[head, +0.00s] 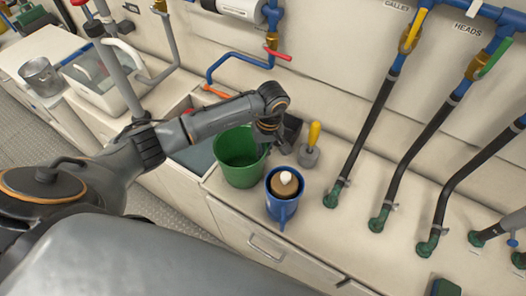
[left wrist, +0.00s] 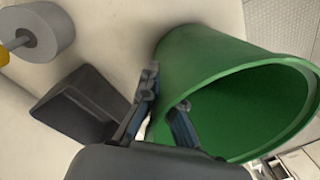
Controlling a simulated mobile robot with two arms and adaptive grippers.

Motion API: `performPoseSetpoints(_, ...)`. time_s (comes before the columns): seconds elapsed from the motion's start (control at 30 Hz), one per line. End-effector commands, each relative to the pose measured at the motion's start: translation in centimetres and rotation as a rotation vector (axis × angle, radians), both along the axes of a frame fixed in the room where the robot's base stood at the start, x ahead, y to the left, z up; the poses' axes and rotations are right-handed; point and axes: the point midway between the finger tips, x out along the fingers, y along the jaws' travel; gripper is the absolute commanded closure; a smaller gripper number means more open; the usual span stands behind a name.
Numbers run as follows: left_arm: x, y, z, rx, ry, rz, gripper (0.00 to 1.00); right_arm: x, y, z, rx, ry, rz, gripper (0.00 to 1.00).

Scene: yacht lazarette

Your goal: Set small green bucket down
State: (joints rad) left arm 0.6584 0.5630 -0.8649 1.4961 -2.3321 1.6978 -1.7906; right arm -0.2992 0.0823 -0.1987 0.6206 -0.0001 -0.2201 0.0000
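The green bucket (head: 240,158) stands upright at the counter's edge, right of the sink, its base seemingly on or just over the surface. My left gripper (head: 266,140) is at its right rim. In the left wrist view the fingers (left wrist: 168,92) straddle the wall of the green bucket (left wrist: 215,75), one outside and one inside, close together and seemingly shut on it. The contact itself is partly hidden. My right gripper is not in view.
A blue container (head: 281,208) with a brown top stands close right of the bucket. A dark scoop-like object (left wrist: 75,105) and a yellow-handled grey tool (head: 310,152) stand behind. The sink (head: 197,158) lies left; hoses (head: 365,135) rise at right.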

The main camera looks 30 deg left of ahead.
Motion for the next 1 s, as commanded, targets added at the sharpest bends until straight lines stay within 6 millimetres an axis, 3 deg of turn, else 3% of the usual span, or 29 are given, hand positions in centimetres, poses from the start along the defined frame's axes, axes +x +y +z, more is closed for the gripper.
performPoseSetpoints(0.1,0.1,0.0,-0.4,0.001,-0.002,0.001,1.0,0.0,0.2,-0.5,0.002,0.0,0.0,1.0)
performPoseSetpoints(0.23,0.0,0.0,-0.3,0.001,-0.001,0.001,0.73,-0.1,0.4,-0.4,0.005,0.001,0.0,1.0)
performPoseSetpoints(0.67,0.0,0.0,0.4,-0.001,-0.001,0.0,0.72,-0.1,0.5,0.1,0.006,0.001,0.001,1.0)
performPoseSetpoints(1.0,0.6,-0.6,7.0,0.0,-0.006,-0.002,0.72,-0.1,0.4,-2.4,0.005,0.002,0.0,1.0)
